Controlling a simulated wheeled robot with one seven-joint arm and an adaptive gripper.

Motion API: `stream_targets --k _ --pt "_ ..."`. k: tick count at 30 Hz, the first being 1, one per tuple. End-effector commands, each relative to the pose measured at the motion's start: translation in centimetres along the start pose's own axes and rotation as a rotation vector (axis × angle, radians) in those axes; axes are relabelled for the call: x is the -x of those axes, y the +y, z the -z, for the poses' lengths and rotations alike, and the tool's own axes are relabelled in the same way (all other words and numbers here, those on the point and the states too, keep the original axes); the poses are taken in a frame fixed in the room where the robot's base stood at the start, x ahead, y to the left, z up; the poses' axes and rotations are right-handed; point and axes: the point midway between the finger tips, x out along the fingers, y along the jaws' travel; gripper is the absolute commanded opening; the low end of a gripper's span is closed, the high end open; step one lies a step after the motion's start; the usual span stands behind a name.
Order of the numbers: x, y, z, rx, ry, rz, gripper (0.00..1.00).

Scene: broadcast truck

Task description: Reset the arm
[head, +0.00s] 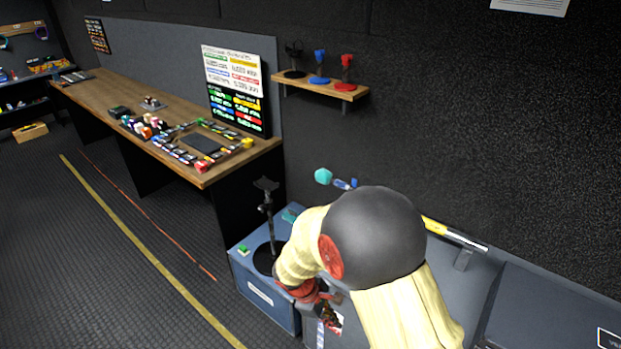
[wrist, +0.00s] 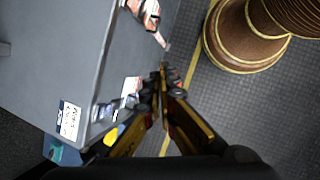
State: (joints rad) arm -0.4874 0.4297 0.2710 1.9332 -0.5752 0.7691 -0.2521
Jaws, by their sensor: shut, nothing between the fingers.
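My arm shows in the head view, bent in front of the grey case by the wall. My gripper (head: 326,312) hangs at the lower middle of the head view, low in front of the case. In the wrist view my gripper (wrist: 160,82) points away from the camera with its fingertips together. It is shut and holds nothing. Part of the case and equipment is hidden behind my arm.
A blue box (head: 262,291) bearing a black stand (head: 266,215) stands left of my gripper. A long wooden desk (head: 110,95) runs along the left wall, and a small shelf (head: 318,86) hangs above. A brown spool (wrist: 238,40) stands on the floor. The left floor is open.

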Motion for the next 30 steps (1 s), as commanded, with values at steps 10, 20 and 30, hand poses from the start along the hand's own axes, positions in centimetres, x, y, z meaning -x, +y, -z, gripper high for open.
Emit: stream_targets --k 10,20,30 --pt "9.3 -3.0 -10.7 -0.542 0.124 0.143 0.00" --pt "15.5 -6.9 -18.3 -0.913 0.297 0.236 0.00" --pt "20.1 -9.2 -24.6 -1.155 0.532 0.196 0.00"
